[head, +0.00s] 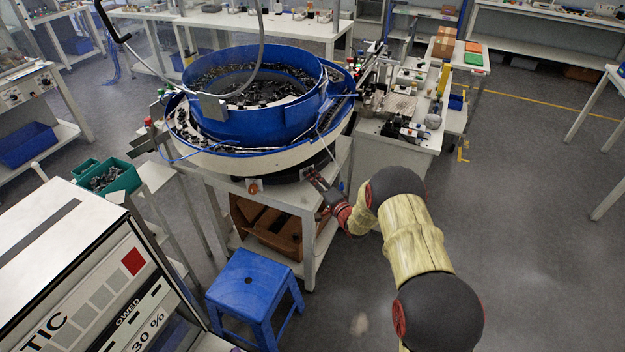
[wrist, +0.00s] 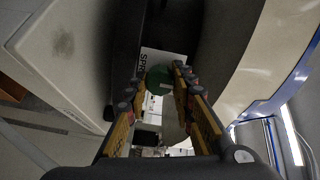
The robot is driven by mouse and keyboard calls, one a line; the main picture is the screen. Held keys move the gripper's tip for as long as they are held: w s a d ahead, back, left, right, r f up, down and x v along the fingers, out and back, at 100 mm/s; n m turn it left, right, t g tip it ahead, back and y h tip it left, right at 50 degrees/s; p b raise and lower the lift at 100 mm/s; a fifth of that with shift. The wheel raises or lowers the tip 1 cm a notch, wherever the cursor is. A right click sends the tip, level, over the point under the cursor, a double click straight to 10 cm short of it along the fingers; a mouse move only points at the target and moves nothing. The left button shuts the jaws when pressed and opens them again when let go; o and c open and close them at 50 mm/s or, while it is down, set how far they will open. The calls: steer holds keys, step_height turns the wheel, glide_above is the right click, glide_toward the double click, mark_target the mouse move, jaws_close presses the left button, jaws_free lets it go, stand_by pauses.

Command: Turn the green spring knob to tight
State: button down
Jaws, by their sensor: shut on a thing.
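The green spring knob (wrist: 158,80) is round and shows in the wrist view in front of a white label plate (wrist: 152,60) that reads "SPR". My gripper (wrist: 153,90) has its two fingers on either side of the knob and is shut on it. In the head view my gripper (head: 312,177) reaches to the lower front of the blue bowl feeder (head: 240,125), near the table edge. The knob itself cannot be made out in the head view. Its turn position cannot be read.
The feeder stands on a white table (head: 290,195) with brown bins (head: 270,228) on its lower shelf. A blue stool (head: 250,290) stands in front. A white machine cabinet (head: 70,270) is at the lower left. The floor at the right is clear.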

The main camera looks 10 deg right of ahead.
steer(key=c, duration=1.5)
jaws_free()
steer(key=v, duration=1.2)
